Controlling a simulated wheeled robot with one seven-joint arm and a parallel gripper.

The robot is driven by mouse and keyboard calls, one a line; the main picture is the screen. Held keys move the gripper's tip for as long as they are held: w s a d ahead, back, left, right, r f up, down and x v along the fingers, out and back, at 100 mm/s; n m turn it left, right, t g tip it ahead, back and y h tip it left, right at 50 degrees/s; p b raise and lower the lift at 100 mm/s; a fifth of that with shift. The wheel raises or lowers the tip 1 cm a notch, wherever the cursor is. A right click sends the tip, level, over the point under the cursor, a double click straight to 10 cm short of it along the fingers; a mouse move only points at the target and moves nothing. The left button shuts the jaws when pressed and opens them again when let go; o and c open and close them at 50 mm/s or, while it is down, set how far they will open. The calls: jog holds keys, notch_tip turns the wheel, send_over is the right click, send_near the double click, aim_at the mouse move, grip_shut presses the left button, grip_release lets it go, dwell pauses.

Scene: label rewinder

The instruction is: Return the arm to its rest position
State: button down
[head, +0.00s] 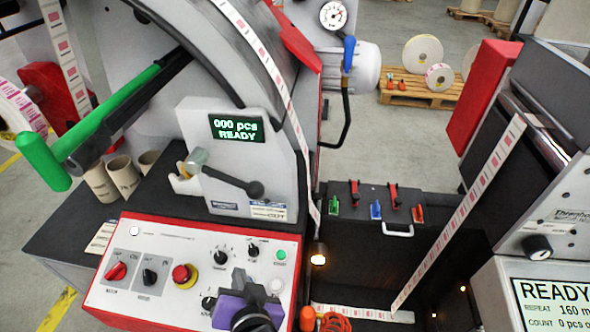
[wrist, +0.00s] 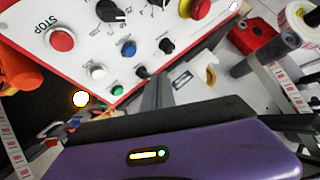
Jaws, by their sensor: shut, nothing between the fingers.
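My gripper (head: 241,279), purple and black, is at the lower middle of the head view. It is shut and empty, in front of the lower right part of the white control panel (head: 165,262) with the red border. In the wrist view its purple body fills the bottom. The panel's knobs and buttons, including a red STOP button (wrist: 61,40), lie beyond it there. I cannot tell the exact gap between gripper and panel. Most of my arm is out of view.
The rewinder's display (head: 236,129) reads 000 pcs READY. A black lever (head: 232,180) sticks out below it. A label strip (head: 460,210) runs at a slant on the right. A pallet with rolls (head: 425,88) stands behind on open floor.

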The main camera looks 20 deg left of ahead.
notch_tip(320, 180, up, 6)
jog(key=a+n+t+y, duration=0.1)
jog(key=n+t+y, duration=0.1)
jog(key=s+d+t+h, duration=0.1)
jog(key=s+d+t, duration=0.1)
jog(key=d, duration=0.9)
jog(key=s+d+t, duration=0.2)
jog(key=d+t, duration=0.1)
jog(key=d, duration=0.8)
jog(key=s+d+f+m+h, duration=0.1)
jog(key=s+d+m+h, duration=0.2)
jog(key=s+d+h, duration=0.6)
jog(key=s+d, duration=0.8)
jog(key=d, duration=0.3)
jog(key=shift+s+d+f+m+g+b, duration=0.25)
jog(key=shift+d+f+m+g+b, duration=0.05)
jog(key=shift+d+g+b, duration=0.1)
